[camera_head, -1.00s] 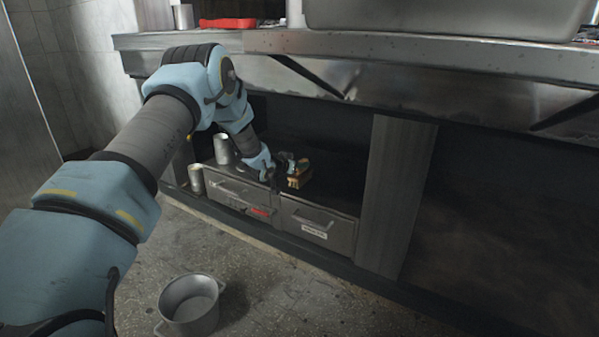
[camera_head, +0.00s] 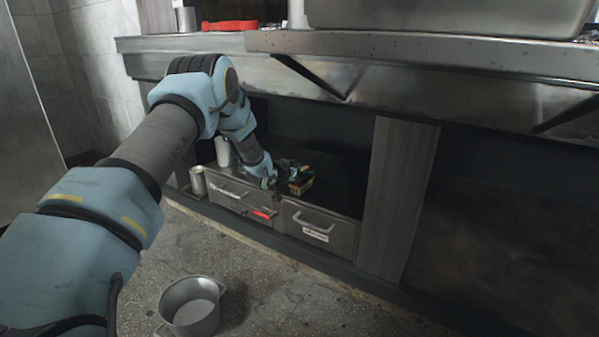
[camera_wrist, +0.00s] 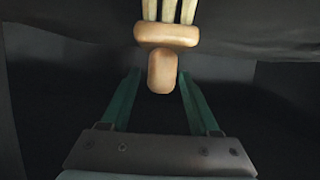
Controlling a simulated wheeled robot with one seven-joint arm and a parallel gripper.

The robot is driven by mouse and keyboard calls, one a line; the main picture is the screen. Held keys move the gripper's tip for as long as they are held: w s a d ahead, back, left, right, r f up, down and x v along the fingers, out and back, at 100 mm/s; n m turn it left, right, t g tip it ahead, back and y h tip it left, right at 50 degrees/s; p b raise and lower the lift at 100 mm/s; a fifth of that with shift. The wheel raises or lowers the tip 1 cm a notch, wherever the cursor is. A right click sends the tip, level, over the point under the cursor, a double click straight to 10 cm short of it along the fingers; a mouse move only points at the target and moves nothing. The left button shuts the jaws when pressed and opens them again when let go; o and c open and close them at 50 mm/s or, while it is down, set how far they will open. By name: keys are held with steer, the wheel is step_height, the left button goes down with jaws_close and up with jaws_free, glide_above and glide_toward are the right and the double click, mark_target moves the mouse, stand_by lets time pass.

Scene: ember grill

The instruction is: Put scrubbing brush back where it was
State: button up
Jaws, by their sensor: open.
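The scrubbing brush (camera_head: 302,184) rests on top of the drawer unit under the counter, with pale bristles and a wooden body. In the wrist view the brush's rounded tan handle (camera_wrist: 163,70) lies between the fingers, with bristles at the top edge. My gripper (camera_wrist: 159,86) is open, with dark gaps on both sides of the handle. In the head view my gripper (camera_head: 284,170) is beside the brush, on its left, small and partly dark.
The drawer unit (camera_head: 317,231) has handled drawers. Metal cups (camera_head: 198,181) stand at its left. A pot (camera_head: 190,306) is on the floor. The counter edge (camera_head: 420,88) overhangs, and a post (camera_head: 398,200) stands right of the drawers.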

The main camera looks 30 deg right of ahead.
steer(key=shift+a+r, duration=0.1)
steer(key=shift+r, duration=0.15)
steer(key=s+a+r+n+y+p, duration=0.1)
steer(key=s+a+r+n+y, duration=0.2)
steer(key=a, duration=0.8)
steer(key=s+a+r+n+y+p, duration=0.15)
steer(key=a+r, duration=0.35)
steer(key=a, duration=0.7)
steer(key=s+a+r+n+y+p, duration=0.1)
steer(key=a+r+y, duration=0.25)
steer(key=a, duration=0.75)
steer(key=s+a+r+n+g+y, duration=0.1)
steer(key=s+a+r+n+g, duration=0.1)
steer(key=s+a, duration=0.7)
steer(key=s+a+r+n+g+y, duration=0.2)
steer(key=s+a+n+g, duration=0.1)
steer(key=s+a, duration=0.6)
steer(key=s, duration=0.4)
steer(key=shift+s+a+r+y, duration=0.3)
steer(key=shift+r, duration=0.05)
steer(key=shift+n, duration=0.25)
step_height(320, 180, up, 37)
steer(key=p, duration=3.6)
steer(key=shift+p, duration=0.4)
